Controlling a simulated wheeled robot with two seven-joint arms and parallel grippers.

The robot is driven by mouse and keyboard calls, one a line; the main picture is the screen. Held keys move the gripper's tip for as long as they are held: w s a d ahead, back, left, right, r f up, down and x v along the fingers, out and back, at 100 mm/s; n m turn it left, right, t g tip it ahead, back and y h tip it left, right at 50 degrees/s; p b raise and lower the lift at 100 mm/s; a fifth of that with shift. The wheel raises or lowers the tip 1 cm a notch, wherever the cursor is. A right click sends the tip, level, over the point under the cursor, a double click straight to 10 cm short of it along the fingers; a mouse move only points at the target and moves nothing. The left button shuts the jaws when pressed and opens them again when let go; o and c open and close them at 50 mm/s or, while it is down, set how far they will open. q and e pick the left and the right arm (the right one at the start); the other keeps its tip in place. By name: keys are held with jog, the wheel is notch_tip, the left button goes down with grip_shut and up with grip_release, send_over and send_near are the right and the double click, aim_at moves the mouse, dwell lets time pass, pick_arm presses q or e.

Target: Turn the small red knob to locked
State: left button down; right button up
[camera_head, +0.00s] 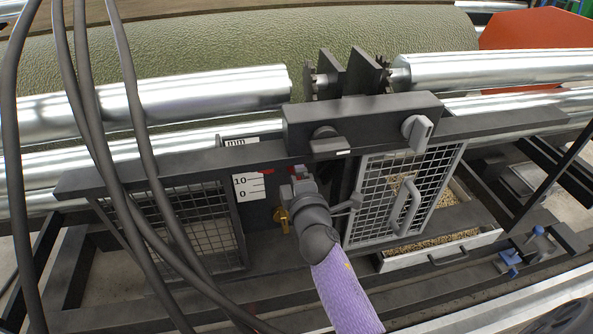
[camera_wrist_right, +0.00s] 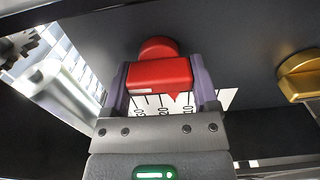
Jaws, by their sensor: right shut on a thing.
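The small red knob (camera_wrist_right: 160,74) shows in the right wrist view, on a dark panel. My right gripper (camera_wrist_right: 162,90) has one finger on each side of it and is shut on it. A red pointer on the knob lies over a white scale plate with black marks. Any locked marking is too hidden to read. In the head view my right gripper (camera_head: 304,184) is at the panel's front and covers most of the knob. My left gripper is not in view.
A brass knob (camera_wrist_right: 302,76) sits right of the red one in the wrist view. A white 10-0 scale (camera_head: 250,187) is beside my gripper in the head view. A mesh door (camera_head: 372,218) stands close on the right; black cables (camera_head: 120,200) hang on the left.

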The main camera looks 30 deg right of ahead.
dwell(0.5)
jog(key=o, duration=1.1)
